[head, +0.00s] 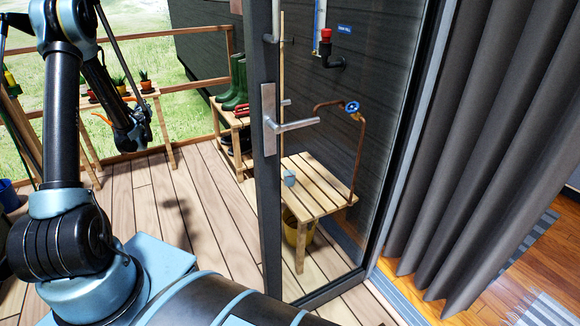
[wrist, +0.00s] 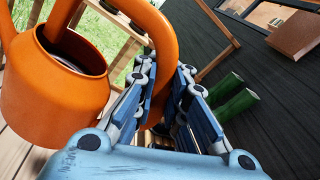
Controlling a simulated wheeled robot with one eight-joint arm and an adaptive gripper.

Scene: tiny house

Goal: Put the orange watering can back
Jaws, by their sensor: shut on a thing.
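The orange watering can (wrist: 60,95) fills the left of the wrist view, with its opening and curved handle showing. My gripper (wrist: 162,95) is shut on the handle, which passes between its two blue fingers. In the head view my gripper (head: 135,128) is out over the wooden deck, in front of a plant table. Only small orange bits of the can (head: 102,118) show there; my arm and gripper hide the rest. A shadow falls on the deck below and to the right.
Potted plants stand on the narrow wooden table (head: 156,93) by the railing. Green boots (head: 237,85) stand on a wooden rack (head: 228,118). A glass door (head: 268,180) is at centre, with a slatted table (head: 310,185) and yellow bucket (head: 299,228) seen through it. The deck middle is clear.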

